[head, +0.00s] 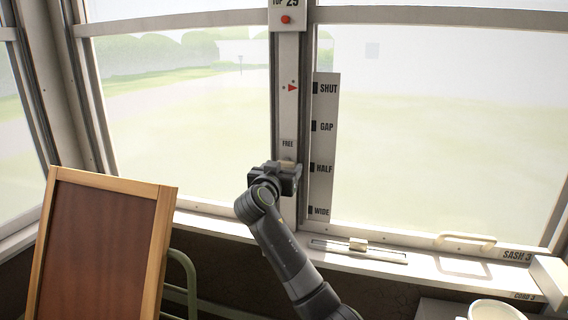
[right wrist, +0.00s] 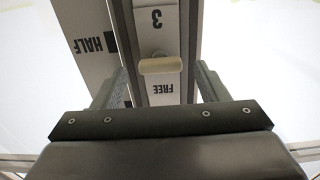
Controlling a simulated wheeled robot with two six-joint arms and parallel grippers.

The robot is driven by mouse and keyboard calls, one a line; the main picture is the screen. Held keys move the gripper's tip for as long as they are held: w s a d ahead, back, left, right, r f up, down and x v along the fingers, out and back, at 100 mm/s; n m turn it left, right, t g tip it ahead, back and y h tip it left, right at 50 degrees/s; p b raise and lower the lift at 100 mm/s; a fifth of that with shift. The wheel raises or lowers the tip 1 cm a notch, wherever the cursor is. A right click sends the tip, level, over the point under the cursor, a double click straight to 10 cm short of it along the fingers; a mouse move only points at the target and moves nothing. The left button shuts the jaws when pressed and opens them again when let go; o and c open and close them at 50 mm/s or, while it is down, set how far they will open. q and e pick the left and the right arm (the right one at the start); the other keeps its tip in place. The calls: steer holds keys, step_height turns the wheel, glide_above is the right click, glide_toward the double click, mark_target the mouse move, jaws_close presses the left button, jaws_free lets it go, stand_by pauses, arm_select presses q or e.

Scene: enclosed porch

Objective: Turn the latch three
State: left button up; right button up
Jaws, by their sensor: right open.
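Latch three is a short beige bar (right wrist: 160,65) on the window's middle post, lying crosswise between the labels "3" and "FREE" in the right wrist view. In the head view only a bit of the latch (head: 288,162) shows, mostly hidden by my right gripper (head: 284,172). My right gripper is open, with one finger on each side of the post in the right wrist view (right wrist: 162,86). The bar lies between the fingers' lines with gaps on both sides. My left gripper is not in view.
A strip (head: 323,145) marked SHUT, GAP, HALF and WIDE stands right of the post, and a red pointer (head: 292,88) is near SHUT. A slider (head: 358,245) and a handle (head: 466,240) are by the sill. A wood-framed board (head: 100,240) leans at left; a white cup (head: 495,311) is bottom right.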

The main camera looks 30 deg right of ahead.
steer(key=shift+x, duration=1.05)
steer(key=c, duration=1)
